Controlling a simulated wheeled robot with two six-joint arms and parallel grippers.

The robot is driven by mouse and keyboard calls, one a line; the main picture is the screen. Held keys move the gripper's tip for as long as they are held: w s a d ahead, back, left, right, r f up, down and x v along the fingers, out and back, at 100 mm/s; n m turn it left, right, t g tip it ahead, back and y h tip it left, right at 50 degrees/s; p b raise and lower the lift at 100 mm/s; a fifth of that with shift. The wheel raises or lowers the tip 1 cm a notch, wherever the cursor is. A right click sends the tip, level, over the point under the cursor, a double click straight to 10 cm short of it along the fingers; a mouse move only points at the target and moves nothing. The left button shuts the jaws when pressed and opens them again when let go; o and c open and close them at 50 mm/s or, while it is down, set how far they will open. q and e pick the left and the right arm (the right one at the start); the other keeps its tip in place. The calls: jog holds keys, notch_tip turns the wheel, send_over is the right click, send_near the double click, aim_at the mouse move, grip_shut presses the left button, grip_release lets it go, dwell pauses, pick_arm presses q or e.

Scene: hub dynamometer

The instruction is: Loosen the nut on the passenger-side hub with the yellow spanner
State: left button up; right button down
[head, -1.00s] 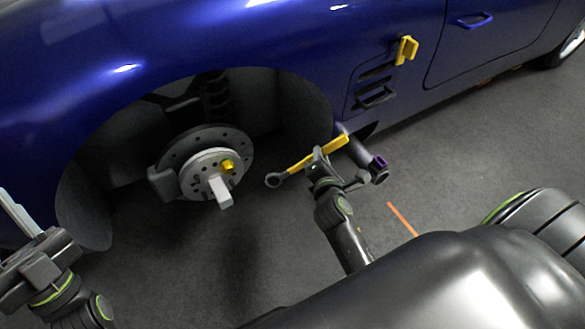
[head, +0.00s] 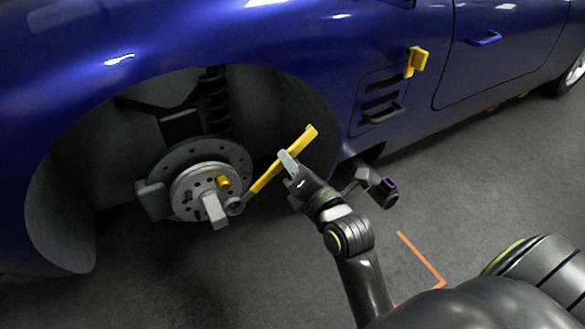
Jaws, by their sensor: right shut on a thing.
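The yellow spanner (head: 266,177) is held in my right gripper (head: 288,162), which is shut on the middle of its handle. The spanner slants down to the left. Its grey ring end (head: 235,205) is close to the right edge of the hub (head: 193,186); I cannot tell whether it touches. A yellow nut (head: 222,183) sits on the hub face, just above and left of the ring end, and the ring is not around it. A grey block (head: 214,209) sticks out of the hub face below the nut. My left gripper is not in view.
The hub sits in the open wheel arch of a blue car (head: 300,60), with a brake disc (head: 235,155) behind it. A yellow block (head: 416,62) is fixed on the car's side. Orange lines (head: 420,258) mark the grey floor, which looks clear below the hub.

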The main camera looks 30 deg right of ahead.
jog(key=shift+w+r, duration=0.1)
jog(key=shift+w, duration=2)
jog(key=shift+p, duration=0.35)
jog(key=shift+w, duration=0.1)
jog(key=shift+w+a+p, duration=0.1)
jog(key=shift+w+p, duration=0.35)
jog(key=shift+w, duration=1.05)
jog(key=a+r+n, duration=0.1)
jog(key=a+r+n+p, duration=0.1)
jog(key=shift+a+r+n, duration=0.2)
jog(key=shift+r+n, duration=0.1)
